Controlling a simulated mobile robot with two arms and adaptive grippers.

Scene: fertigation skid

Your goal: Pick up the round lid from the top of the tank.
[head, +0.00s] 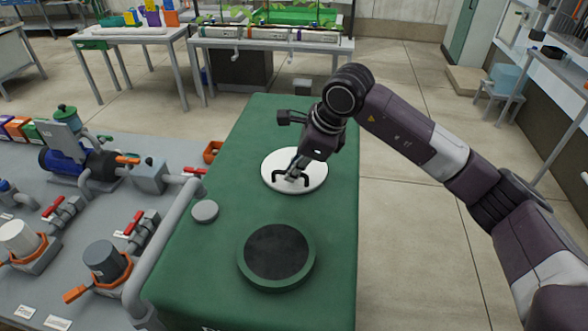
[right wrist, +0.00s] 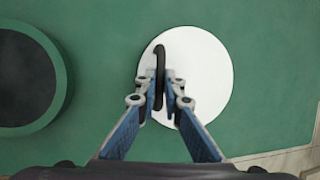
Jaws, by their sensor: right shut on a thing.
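The round white lid (head: 314,182) lies flat at the top of the green tank (head: 225,262), beyond its dark round opening (head: 276,252). I cannot tell whether the lid touches the tank top or hangs just above it. A black bar handle (right wrist: 160,58) stands on the lid. My right gripper (head: 296,172) comes down over the lid and is shut on this handle. In the right wrist view the two fingers (right wrist: 161,90) close on the handle from both sides, over the white lid (right wrist: 205,75). My left gripper is not in view.
The opening has a raised green rim (head: 246,272). A small grey cap (head: 205,211) sits on the tank's left side. Left of the tank are grey pipes (head: 172,215), red-handled valves (head: 133,223) and a blue pump (head: 62,160). Open floor (head: 405,225) lies to the right.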

